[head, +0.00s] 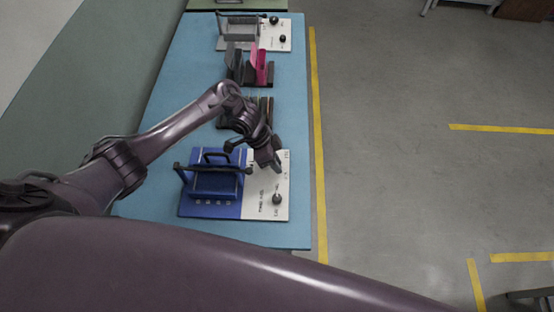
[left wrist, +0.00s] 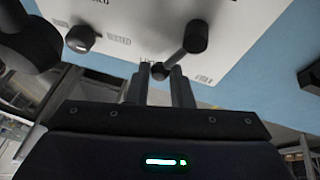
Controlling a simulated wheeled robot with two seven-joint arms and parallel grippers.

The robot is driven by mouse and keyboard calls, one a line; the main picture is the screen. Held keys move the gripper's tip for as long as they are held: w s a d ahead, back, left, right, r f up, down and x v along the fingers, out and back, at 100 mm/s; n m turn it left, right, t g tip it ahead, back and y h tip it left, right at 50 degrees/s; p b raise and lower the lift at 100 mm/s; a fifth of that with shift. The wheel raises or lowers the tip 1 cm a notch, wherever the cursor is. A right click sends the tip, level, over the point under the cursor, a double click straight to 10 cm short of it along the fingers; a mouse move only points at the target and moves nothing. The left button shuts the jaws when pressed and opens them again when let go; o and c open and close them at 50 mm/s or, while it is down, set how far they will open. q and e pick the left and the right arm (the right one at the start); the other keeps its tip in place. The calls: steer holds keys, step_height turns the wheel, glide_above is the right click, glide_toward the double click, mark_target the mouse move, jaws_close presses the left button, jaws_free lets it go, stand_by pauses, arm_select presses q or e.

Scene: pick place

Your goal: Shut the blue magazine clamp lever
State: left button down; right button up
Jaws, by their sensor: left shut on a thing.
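The blue magazine fixture (head: 212,182) sits on the near part of the table, with a blue tray and black handles. A white panel (head: 266,200) with printed labels adjoins its right side. My left gripper (head: 278,168) is above the upper right part of this panel. In the left wrist view, my left gripper (left wrist: 160,88) is shut on a short black clamp lever (left wrist: 184,53), its rod lying at the fingertips. The lever's thick round end (left wrist: 196,37) shows beyond the fingers. The gripper hides the lever in the head view. My right gripper is out of view.
Behind are a dark rack (head: 262,108), pink and grey holders (head: 260,68) and a grey fixture (head: 240,28). The blue table's (head: 296,120) right strip is clear. Yellow lines (head: 317,130) mark the floor.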

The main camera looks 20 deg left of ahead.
arm_select(q)
steer(key=shift+s+a+f+m+g, duration=0.1)
steer(key=shift+s+a+m+g, duration=0.1)
steer(key=shift+s+m+g, duration=0.35)
steer(key=shift+w+m, duration=0.15)
steer(key=shift+m, duration=0.1)
steer(key=c, duration=1.3)
jaws_free()
steer(key=shift+w+r, duration=0.1)
steer(key=shift+r, duration=0.15)
steer(key=v, duration=0.7)
steer(key=shift+a+r+b, duration=0.15)
steer(key=shift+r+b, duration=0.05)
steer(key=shift+b, duration=0.1)
